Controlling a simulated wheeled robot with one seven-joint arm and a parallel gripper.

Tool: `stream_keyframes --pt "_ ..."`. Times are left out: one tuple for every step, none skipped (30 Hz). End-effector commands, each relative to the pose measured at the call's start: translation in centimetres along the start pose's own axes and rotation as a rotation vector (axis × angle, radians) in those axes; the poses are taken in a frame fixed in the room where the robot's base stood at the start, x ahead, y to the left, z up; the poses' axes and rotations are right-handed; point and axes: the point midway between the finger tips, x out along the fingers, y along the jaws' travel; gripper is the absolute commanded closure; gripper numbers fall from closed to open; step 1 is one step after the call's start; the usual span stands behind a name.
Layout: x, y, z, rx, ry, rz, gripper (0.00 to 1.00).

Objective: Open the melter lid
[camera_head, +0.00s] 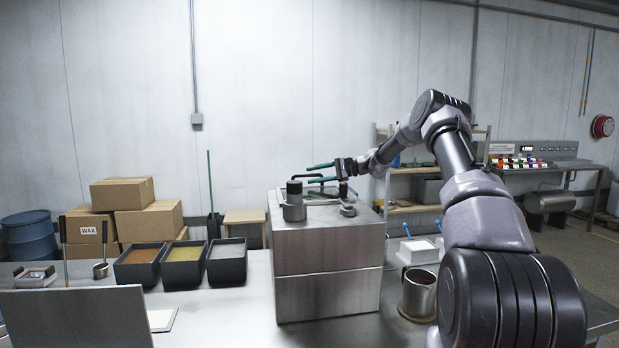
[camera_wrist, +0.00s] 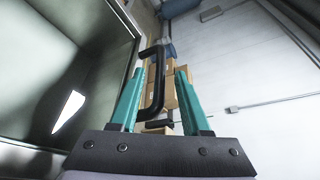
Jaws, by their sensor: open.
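The melter (camera_head: 328,250) is a steel box on the table in the middle of the head view. My gripper (camera_head: 309,175) is above its top, with two teal fingers pointing left and spread apart. A black bar handle (camera_head: 298,177) shows at the fingertips. A metal-framed panel (camera_wrist: 60,70), apparently the lid, fills the left of that view. How far the lid is raised is hard to tell.
Black bins (camera_head: 183,265) stand to the left, and a metal mug (camera_head: 419,294) to the right. Cardboard boxes (camera_head: 148,222) are behind.

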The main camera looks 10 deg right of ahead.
Motion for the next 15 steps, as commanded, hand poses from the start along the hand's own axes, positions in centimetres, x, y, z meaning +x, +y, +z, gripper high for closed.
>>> stream_keyframes --pt "0.7 0.0 0.0 -0.001 -0.002 0.001 0.53" --pt "1.0 0.0 0.0 -0.001 -0.002 0.001 0.53" --pt "1.4 0.0 0.0 -0.001 -0.001 0.001 0.53" --pt "1.5 0.0 0.0 -0.001 0.000 0.001 0.53" --pt "1.7 0.0 0.0 -0.001 0.000 0.001 0.53" --pt "1.8 0.0 0.0 0.000 0.000 0.001 0.53" --pt "1.9 0.0 0.0 0.000 0.000 0.001 0.53" --pt "1.9 0.0 0.0 0.000 0.000 0.001 0.53" --pt "2.0 0.0 0.0 0.000 0.001 0.000 0.53" --pt "2.0 0.0 0.0 0.000 0.001 0.000 0.53" --pt "2.0 0.0 0.0 0.000 0.001 0.000 0.53" --pt "2.0 0.0 0.0 0.000 0.000 0.000 0.53" --pt "2.0 0.0 0.0 0.000 0.000 0.001 0.53" --pt "2.0 0.0 0.0 0.000 0.000 0.001 0.53" --pt "2.0 0.0 0.0 0.000 0.000 0.001 0.57"
